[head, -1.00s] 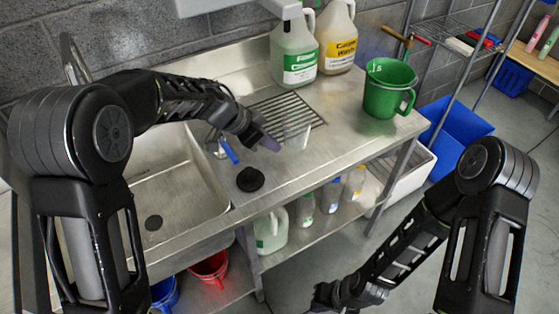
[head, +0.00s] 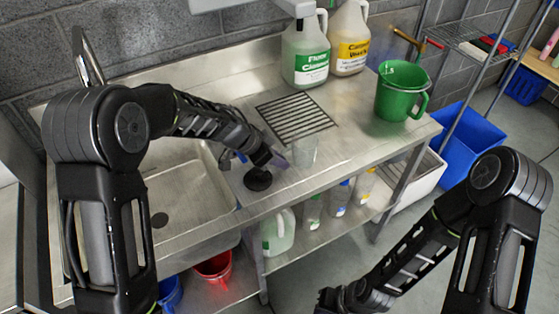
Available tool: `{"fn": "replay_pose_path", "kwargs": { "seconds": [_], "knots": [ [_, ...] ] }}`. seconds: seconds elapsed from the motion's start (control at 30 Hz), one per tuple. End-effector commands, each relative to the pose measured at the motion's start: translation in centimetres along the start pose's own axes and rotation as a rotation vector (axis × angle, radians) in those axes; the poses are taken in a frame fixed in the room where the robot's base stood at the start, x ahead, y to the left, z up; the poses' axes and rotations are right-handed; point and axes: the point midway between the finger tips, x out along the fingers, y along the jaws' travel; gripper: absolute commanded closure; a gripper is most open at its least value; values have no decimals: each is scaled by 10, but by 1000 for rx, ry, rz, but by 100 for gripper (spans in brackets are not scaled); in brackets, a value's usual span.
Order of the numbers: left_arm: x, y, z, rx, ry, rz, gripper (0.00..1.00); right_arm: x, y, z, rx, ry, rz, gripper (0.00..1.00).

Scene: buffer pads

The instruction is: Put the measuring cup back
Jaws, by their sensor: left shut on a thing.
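A small clear measuring cup (head: 305,150) is at the fingertips of my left gripper (head: 283,160), which is shut on it from the left side. The cup looks upright, over the steel counter (head: 345,140) just in front of the drain grate (head: 293,117). I cannot tell whether its base touches the counter. A black round disc (head: 257,179) lies on the counter just left of and below the gripper. My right gripper (head: 330,300) is low at the bottom edge, away from the counter, and its fingers are not clear.
A green pitcher (head: 400,95) stands at the counter's right end. Two large jugs (head: 304,55) stand at the back. The sink basin (head: 185,195) is at left. A blue item (head: 239,157) is partly hidden by my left wrist. Bottles stand on the shelf below.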

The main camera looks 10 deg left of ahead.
Motion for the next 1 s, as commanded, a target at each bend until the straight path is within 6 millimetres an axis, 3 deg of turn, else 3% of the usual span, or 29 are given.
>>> {"fn": "replay_pose_path", "kwargs": {
  "seconds": [0.2, 0.23, 0.5, 0.8, 1.0],
  "knots": [
    [1, 0, 1, 1, 0, 0, 100, -1, 0, 0, 0, 0, 0, 100],
    [1, 0, 1, 1, 0, 0, 88, -1, 0, 0, 0, 0, 0, 100],
    [1, 0, 1, 1, 0, 0, 67, -1, 0, 0, 0, 0, 1, 100],
    [-1, 0, -1, 1, 1, -1, 67, 0, 0, 0, 0, 0, 0, 100],
    [-23, -1, -3, 3, 1, -3, 67, -4, -1, 0, 1, -1, 1, 100]
  ]
}}
